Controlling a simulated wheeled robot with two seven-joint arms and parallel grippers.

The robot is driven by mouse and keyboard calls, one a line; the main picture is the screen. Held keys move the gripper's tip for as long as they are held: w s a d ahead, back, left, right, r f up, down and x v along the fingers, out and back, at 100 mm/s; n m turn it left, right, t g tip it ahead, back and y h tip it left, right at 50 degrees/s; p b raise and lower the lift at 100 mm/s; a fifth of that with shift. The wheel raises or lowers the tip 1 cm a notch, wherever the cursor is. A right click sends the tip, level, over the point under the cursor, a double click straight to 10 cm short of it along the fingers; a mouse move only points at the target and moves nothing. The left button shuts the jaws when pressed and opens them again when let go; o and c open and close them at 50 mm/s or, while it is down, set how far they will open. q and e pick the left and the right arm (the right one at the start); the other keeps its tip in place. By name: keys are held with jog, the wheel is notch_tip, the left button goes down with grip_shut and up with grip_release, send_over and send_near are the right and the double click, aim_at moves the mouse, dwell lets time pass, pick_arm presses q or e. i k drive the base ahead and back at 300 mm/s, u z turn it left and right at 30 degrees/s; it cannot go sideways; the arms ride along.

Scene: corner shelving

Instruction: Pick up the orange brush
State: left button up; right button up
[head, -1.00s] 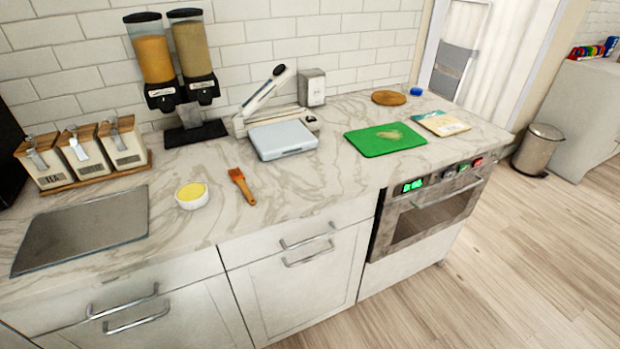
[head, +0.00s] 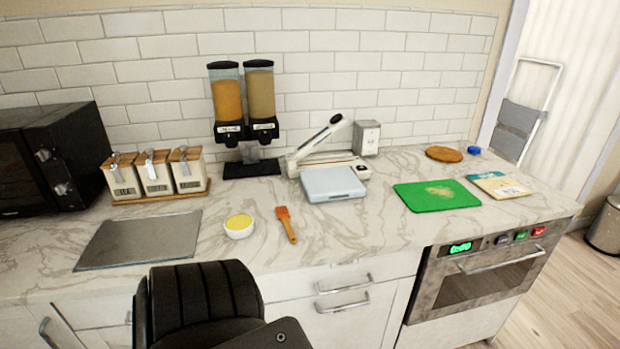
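The orange brush (head: 286,224) lies flat on the marble counter, its wide end toward the wall and its handle toward the front edge. It is just right of a small white bowl (head: 239,228) with yellow contents. A black arm part of mine shows at the bottom, in front of the counter and below the bowl; no fingertips show there. Neither gripper is in view. The brush is fully visible and nothing touches it.
A grey metal plate (head: 142,241) lies left of the bowl. A pale flat-lidded appliance (head: 333,184), a green board (head: 437,195) and dispensers (head: 243,112) stand around. A black microwave (head: 52,160) is at left. The counter around the brush is clear.

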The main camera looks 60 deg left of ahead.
aim_at(282, 212)
jog(key=i, duration=1.95)
jog(key=u, duration=2.35)
